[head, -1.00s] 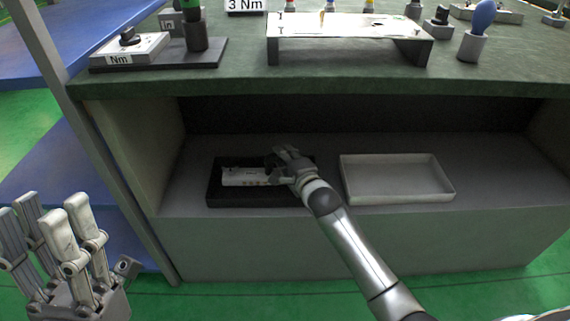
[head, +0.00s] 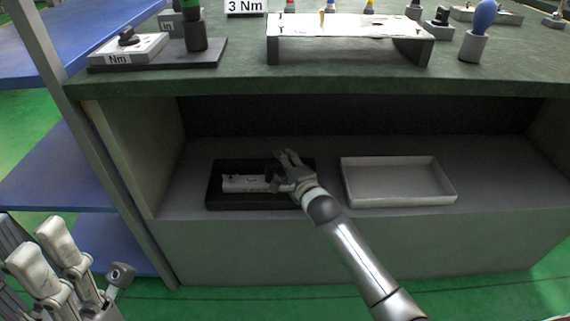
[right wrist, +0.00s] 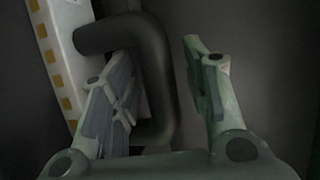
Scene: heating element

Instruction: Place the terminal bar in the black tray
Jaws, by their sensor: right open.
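The terminal bar (head: 246,183) is a pale strip lying in the black tray (head: 226,204) on the shelf under the bench. In the right wrist view the bar (right wrist: 62,60) shows orange squares at the upper left, with a dark bent tube-like part (right wrist: 158,75) beside it. My right gripper (head: 282,165) is over the right end of the black tray. In the right wrist view its fingers (right wrist: 165,95) are apart, with the dark part at the left finger and a gap to the right finger. My left gripper (head: 55,260) is at the lower left, empty, its fingers apart and partly cut off.
An empty white tray (head: 398,202) stands right of the black tray on the same shelf. The green-grey bench top (head: 240,75) overhangs the shelf and carries a raised white plate (head: 345,26) and tools. A grey post (head: 95,150) and blue shelves (head: 60,180) stand at the left.

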